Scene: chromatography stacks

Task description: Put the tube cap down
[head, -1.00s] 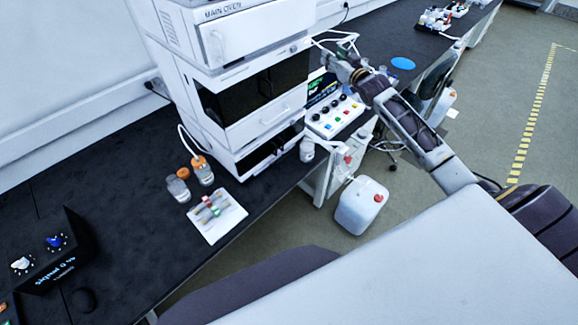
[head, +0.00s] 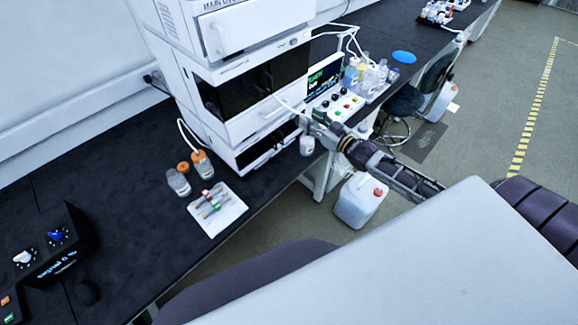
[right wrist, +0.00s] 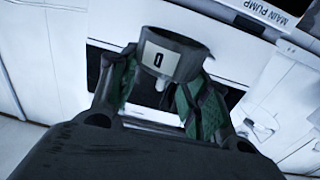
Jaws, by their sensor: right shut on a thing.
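My right gripper (head: 303,117) is in front of the white instrument stack (head: 232,75), near its control panel. In the right wrist view the gripper (right wrist: 160,95) is shut on a grey, round, hollow piece with a white label reading "0" (right wrist: 173,60), likely the tube cap. A small pale nub sticks out under the label. The fingers have green pads on either side of it. In the head view the held piece is too small to make out clearly. My left gripper is not in view.
A white card with several coloured fittings (head: 217,212) lies on the black bench (head: 110,185). Beside it are a bottle (head: 178,183), an orange cap (head: 183,167) and an orange-capped bottle (head: 202,165). A white jug (head: 360,203) stands on the floor. Bare bench lies left of the bottles.

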